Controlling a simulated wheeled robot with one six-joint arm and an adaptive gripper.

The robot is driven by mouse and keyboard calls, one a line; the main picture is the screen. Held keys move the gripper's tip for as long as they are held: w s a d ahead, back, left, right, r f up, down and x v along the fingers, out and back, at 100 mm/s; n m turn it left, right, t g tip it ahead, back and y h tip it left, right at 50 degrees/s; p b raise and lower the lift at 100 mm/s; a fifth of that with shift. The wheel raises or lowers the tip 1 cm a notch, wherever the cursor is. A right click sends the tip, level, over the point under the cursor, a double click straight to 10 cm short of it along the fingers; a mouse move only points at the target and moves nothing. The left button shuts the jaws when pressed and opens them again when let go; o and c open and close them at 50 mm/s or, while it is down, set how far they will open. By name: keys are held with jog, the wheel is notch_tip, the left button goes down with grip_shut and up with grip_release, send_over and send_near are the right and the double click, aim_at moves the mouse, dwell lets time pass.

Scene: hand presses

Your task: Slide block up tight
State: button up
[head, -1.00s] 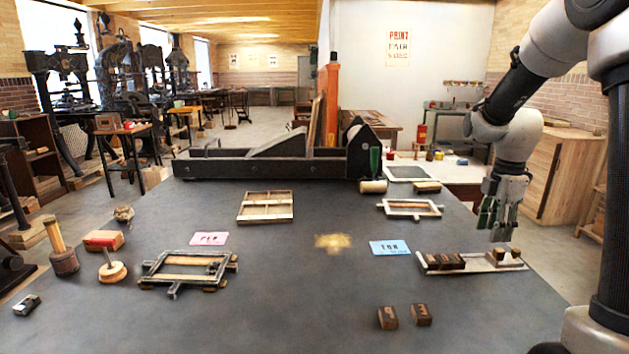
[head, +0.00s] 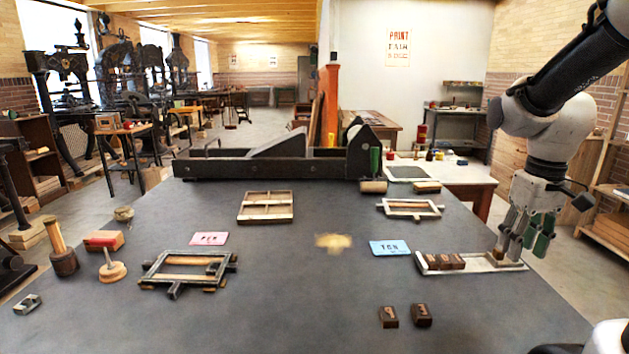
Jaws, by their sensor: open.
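A pale, low-edged tray (head: 480,266) lies at the right side of the dark table. Several dark wooden type blocks (head: 445,262) stand in a row at its left end. A stretch of bare tray lies to their right. My gripper (head: 520,248) points down over the tray's right end, its fingers open with green pads showing. The fingers cover most of the light block at that end, so I cannot tell whether they touch it.
Two loose type blocks (head: 405,316) lie near the front of the table. A blue card (head: 390,248) lies just left of the tray. A small wooden frame (head: 410,209) lies behind it. The table between the tray and the loose blocks is clear.

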jog(key=s+a+r+m+t, duration=0.2)
jog(key=s+r, duration=0.1)
jog(key=s, duration=0.4)
jog(key=shift+s+a+r, duration=0.15)
jog(key=shift+s, duration=0.15)
jog(key=shift+s+a+r+t, duration=0.2)
jog(key=shift+s+r+t, duration=0.3)
jog(key=shift+r, duration=0.1)
jog(key=shift+s+a+r+t, duration=0.2)
jog(key=shift+s+r+t, duration=0.2)
jog(key=shift+r+t, duration=0.15)
jog(key=shift+c, duration=0.8)
jog(key=shift+r+n, duration=0.2)
jog(key=shift+n, duration=0.1)
jog(key=shift+c, duration=0.6)
jog(key=w+d+f+g, duration=0.1)
jog(key=w+d+f, duration=0.1)
jog(key=w, duration=0.6)
jog(key=w+d+f+g, duration=0.2)
jog(key=w+d+f, duration=0.1)
jog(key=w, duration=0.5)
jog(key=w+d+f+g, duration=0.1)
jog(key=w+d+f, duration=0.2)
jog(key=w+d, duration=0.2)
jog(key=shift+w+f, duration=0.2)
jog(key=shift+w, duration=1.3)
jog(key=shift+s+f, duration=0.3)
notch_tip(320, 180, down, 7)
jog(key=shift+w+f, duration=0.1)
